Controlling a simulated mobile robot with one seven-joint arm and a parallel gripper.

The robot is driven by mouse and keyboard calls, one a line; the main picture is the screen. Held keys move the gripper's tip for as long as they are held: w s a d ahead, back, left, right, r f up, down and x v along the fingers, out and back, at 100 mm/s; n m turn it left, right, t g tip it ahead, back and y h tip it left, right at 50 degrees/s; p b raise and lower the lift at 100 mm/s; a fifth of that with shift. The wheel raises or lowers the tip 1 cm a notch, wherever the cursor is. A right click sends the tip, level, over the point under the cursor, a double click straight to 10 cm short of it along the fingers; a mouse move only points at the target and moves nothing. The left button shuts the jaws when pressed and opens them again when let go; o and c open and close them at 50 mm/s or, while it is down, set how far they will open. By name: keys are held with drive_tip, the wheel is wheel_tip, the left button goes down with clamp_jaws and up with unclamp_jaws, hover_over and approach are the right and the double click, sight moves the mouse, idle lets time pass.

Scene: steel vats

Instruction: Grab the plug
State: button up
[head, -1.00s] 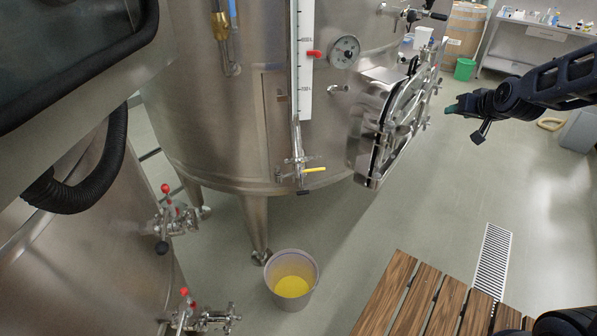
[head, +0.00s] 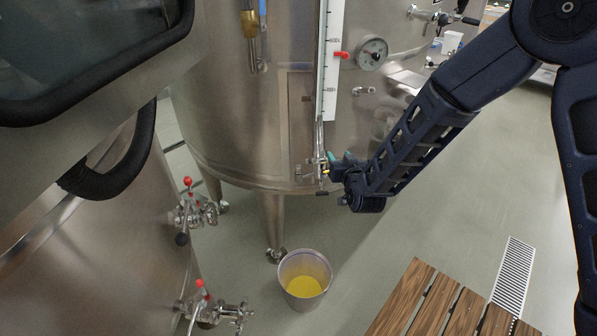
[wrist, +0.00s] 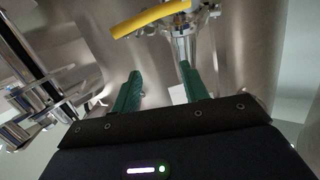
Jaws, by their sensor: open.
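A steel valve (head: 318,174) sits at the bottom of the sight-glass scale on the large vat. A small dark piece (head: 322,193) under the valve may be the plug; I cannot be sure. My gripper (head: 335,163) is at the right side of the valve and partly covers its yellow lever. In the wrist view, the yellow lever (wrist: 151,18) and a steel fitting (wrist: 182,44) are beyond the green fingers of my gripper (wrist: 160,84). The fingers are apart, with nothing seen held between them. The right finger overlaps the fitting's lower part, and no plug is clear there.
A bucket (head: 304,282) with yellow liquid stands on the floor below. A second vat (head: 80,250) with red-knobbed valves (head: 195,212) is at the left. A slatted wooden platform (head: 425,300) and a floor grate (head: 513,275) lie at the lower right.

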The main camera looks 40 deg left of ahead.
drive_tip(key=n+y, duration=0.2)
approach(299, 171)
drive_tip(key=shift+x, duration=5.6)
clamp_jaws()
